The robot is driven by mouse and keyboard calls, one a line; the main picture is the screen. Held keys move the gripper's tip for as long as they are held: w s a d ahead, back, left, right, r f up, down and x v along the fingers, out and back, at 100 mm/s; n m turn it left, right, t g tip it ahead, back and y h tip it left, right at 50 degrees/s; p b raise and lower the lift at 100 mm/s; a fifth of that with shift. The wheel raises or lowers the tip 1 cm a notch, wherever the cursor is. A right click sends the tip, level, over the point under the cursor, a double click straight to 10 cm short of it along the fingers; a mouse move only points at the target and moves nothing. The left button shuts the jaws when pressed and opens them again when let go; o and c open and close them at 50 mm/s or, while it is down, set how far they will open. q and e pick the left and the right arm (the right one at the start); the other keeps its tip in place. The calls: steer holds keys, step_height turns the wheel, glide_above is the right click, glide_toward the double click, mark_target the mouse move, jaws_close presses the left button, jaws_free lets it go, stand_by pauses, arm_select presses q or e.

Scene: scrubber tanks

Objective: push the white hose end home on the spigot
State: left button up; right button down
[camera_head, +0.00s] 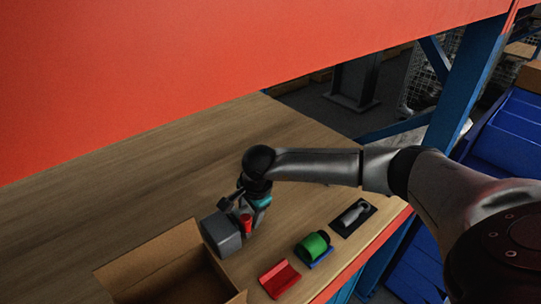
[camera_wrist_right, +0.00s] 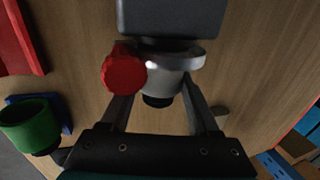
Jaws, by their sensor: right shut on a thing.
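In the wrist view, a whitish flanged cylinder (camera_wrist_right: 175,62), which I take to be the white hose end, sits against a dark grey block (camera_wrist_right: 170,18). A red knob (camera_wrist_right: 123,72) is at its left. A dark round end (camera_wrist_right: 158,100) shows below the cylinder. My right gripper (camera_wrist_right: 160,84) has one finger on either side of the cylinder and is shut on it. In the head view, my right gripper (camera_head: 250,206) is beside the grey block (camera_head: 221,236) and red knob (camera_head: 246,222). The spigot and the seating depth cannot be made out. My left gripper is not in view.
An open cardboard box (camera_head: 128,272) stands at the front left, beside the grey block. A red holder (camera_head: 279,279), a green cylinder (camera_head: 313,245) on a blue stand and a black mat (camera_head: 367,208) with a grey tool lie along the shelf edge. The wooden shelf (camera_head: 130,190) behind is clear. An orange beam (camera_head: 220,60) crosses above.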

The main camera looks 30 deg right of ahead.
steer(key=shift+a, duration=0.5)
steer(key=shift+c, duration=2.2)
jaws_free()
steer(key=o, duration=0.4)
steer(key=shift+d, duration=0.1)
